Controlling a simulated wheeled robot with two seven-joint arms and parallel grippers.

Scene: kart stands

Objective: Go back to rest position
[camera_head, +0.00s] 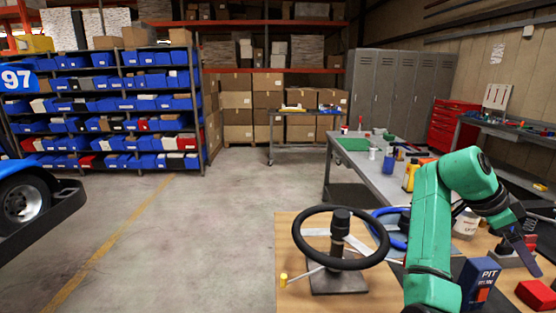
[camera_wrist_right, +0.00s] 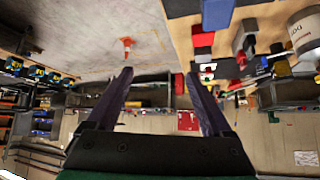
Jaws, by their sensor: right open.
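My right gripper (camera_head: 524,240) is at the right of the head view, at the end of my green arm, above the wooden table top. In the right wrist view my right gripper (camera_wrist_right: 165,100) shows its two dark fingers spread apart with nothing between them. My left gripper is not in the head view. A black steering wheel (camera_head: 300,238) on a dark stand sits on the wooden table (camera_head: 288,222), left of my right arm and apart from it.
A blue PIT box (camera_head: 480,284) and a red block (camera_head: 536,295) lie close below my right gripper. A blue ring (camera_head: 385,222) is partly hidden behind the black wheel. A grey workbench (camera_head: 375,180) stands behind.

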